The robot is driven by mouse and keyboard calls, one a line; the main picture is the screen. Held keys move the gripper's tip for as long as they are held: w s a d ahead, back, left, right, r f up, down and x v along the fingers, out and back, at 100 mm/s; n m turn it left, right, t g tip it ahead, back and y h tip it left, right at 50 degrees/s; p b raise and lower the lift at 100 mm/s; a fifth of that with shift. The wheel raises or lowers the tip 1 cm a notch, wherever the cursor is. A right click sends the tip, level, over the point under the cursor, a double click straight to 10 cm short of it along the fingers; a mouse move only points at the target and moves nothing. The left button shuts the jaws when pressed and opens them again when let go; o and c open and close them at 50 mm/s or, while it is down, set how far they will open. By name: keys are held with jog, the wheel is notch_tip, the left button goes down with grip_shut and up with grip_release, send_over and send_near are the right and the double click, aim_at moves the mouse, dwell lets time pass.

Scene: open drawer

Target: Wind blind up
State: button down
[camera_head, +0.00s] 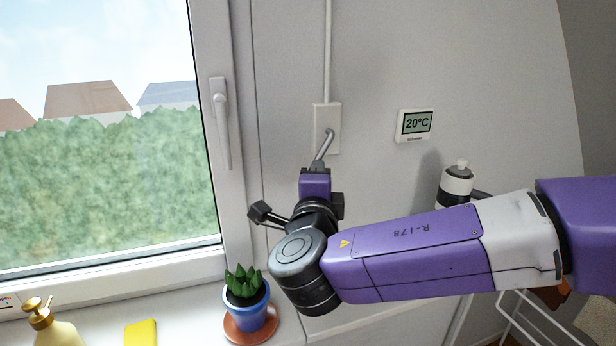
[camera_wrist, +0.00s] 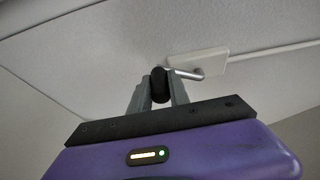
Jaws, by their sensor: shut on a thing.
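A pale wall plate (camera_head: 321,116) with a short metal crank (camera_head: 324,146) is fixed to the wall right of the window. My gripper (camera_head: 317,167) is at the crank's lower end. In the wrist view, my gripper (camera_wrist: 159,92) is shut on the crank's dark knob (camera_wrist: 159,80), one finger on each side. The bent metal crank (camera_wrist: 188,73) runs from the knob to the plate (camera_wrist: 213,59). The crank points down and a little left from the plate in the head view, where my gripper hides the knob. No blind shows across the visible glass.
The window (camera_head: 100,190) is at the left, with its handle (camera_head: 222,125) on the frame. A potted succulent (camera_head: 249,316), a yellow sponge (camera_head: 141,334) and a soap dispenser (camera_head: 54,331) stand on the sill below. A thermostat (camera_head: 415,125) is on the wall. A white rack (camera_head: 525,318) is lower right.

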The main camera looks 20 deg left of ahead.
jog(key=shift+w+d+f+n+t+y+b, duration=0.1)
jog(key=shift+w+d+f+n+t+y, duration=0.4)
jog(key=shift+n, duration=0.65)
jog(key=shift+w+d+r+n+t+y+b, duration=0.1)
jog(key=shift+w+d+n+t, duration=0.2)
jog(key=shift+d+n, duration=0.6)
jog(key=shift+w+d+f+n+t+y+b, duration=0.1)
jog(key=shift+w+d+f+n+t+y, duration=0.25)
jog(key=shift+n, duration=1)
jog(key=shift+w+d, duration=0.1)
jog(key=c, duration=1.2)
grip_release()
jog(key=shift+c, duration=0.2)
jog(key=shift+r, duration=0.1)
jog(key=b+v, duration=0.1)
jog(key=v, duration=0.6)
jog(key=shift+s, duration=0.35)
jog(key=shift+d, duration=0.1)
